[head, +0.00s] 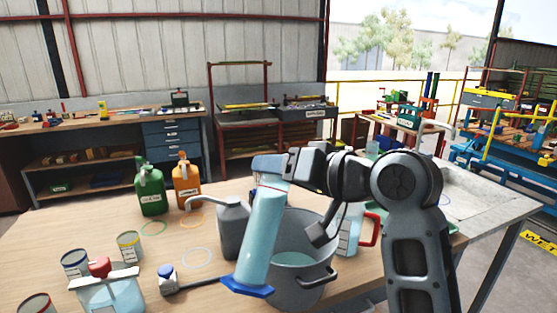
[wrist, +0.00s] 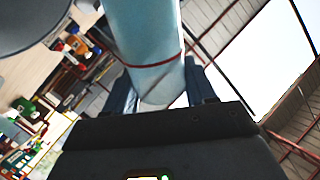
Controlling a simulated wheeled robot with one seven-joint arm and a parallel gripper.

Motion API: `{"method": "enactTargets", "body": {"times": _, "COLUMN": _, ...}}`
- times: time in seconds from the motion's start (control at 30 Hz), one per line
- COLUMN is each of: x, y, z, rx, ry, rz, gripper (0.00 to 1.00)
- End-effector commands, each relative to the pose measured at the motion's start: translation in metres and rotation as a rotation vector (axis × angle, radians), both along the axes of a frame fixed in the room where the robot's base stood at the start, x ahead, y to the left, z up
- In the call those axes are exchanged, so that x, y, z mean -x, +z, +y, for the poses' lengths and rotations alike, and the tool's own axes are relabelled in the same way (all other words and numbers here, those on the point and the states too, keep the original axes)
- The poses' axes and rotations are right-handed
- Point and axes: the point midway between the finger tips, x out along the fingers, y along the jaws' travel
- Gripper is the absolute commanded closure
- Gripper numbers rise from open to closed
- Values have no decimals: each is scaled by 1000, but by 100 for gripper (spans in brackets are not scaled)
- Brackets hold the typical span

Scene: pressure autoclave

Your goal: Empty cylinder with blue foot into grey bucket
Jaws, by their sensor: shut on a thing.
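The clear pale-blue cylinder (head: 258,238) with a blue foot (head: 247,287) is in my gripper (head: 274,175), which is shut on it near its upper end. It leans a little in the head view, foot low and upper end towards the right. In the wrist view the cylinder (wrist: 145,35) passes between the fingers (wrist: 160,90), with a red ring around it. The grey bucket (head: 312,294) stands on the table, partly hidden behind the cylinder. A pale-blue surface shows inside it. I cannot tell how much liquid the cylinder holds.
A grey can with a spout (head: 231,228) stands left of the bucket, and a jug with a red handle (head: 349,235) right of it. Green (head: 150,190) and orange (head: 186,185) bottles stand behind. A red-topped container (head: 108,292) and tins are front left.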

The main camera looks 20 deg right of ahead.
Motion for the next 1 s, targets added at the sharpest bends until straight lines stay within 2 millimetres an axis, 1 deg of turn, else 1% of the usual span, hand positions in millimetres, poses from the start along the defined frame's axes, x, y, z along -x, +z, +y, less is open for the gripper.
{"method": "enactTargets", "body": {"times": 0.17, "x": 0, "y": -2, "z": -1, "rx": -41, "ry": -1, "rz": 39, "gripper": 100}}
{"method": "enactTargets", "body": {"times": 0.23, "x": -1, "y": -7, "z": -1, "rx": -60, "ry": -1, "rz": 57, "gripper": 100}}
{"method": "enactTargets", "body": {"times": 1.0, "x": -4, "y": -38, "z": -5, "rx": -236, "ry": 0, "rz": 234, "gripper": 100}}
